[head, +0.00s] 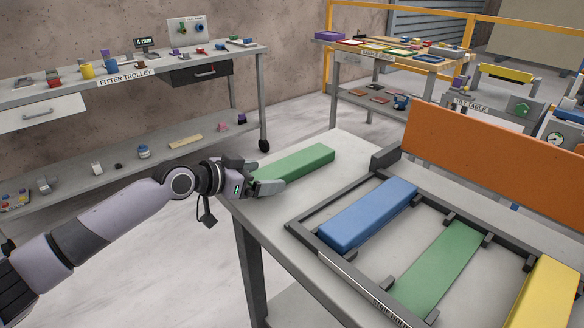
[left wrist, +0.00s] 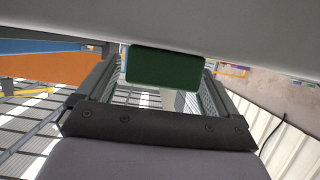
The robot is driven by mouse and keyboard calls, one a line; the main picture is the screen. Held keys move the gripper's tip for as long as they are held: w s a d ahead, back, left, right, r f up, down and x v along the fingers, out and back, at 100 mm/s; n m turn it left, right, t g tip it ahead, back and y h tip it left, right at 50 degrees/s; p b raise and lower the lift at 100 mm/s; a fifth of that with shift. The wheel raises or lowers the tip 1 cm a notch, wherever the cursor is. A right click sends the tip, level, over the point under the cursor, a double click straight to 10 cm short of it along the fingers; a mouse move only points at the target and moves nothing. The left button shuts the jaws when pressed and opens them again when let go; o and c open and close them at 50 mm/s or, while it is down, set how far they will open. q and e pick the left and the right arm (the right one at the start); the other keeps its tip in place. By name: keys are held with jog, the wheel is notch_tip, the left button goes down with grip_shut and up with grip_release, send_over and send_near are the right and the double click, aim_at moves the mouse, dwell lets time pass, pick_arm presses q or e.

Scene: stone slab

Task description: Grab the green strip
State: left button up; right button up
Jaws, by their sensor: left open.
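A long green strip (head: 295,162) lies on the stone slab (head: 345,150) near its left edge. My left gripper (head: 266,176) is at the strip's near left end, with its fingers open on either side of that end. In the left wrist view the green strip's end (left wrist: 165,66) shows between the two open fingers (left wrist: 160,80). I cannot tell whether either finger touches it. A second, flat green piece (head: 440,268) lies in the dark frame (head: 325,248) on the slab. My right gripper is not in view.
The frame also holds a blue strip (head: 368,213) and a yellow one (head: 546,296). An orange panel (head: 490,155) stands behind the frame. A fitter trolley (head: 125,75) and another table (head: 390,52) stand farther back. Bare slab lies between the green strip and the frame.

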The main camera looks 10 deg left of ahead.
pick_arm(q)
jog(key=shift+w+d+f, duration=0.15)
jog(key=shift+w+d, duration=0.1)
jog(key=shift+w, duration=0.05)
jog(key=c, duration=1.3)
jog(key=shift+c, duration=0.3)
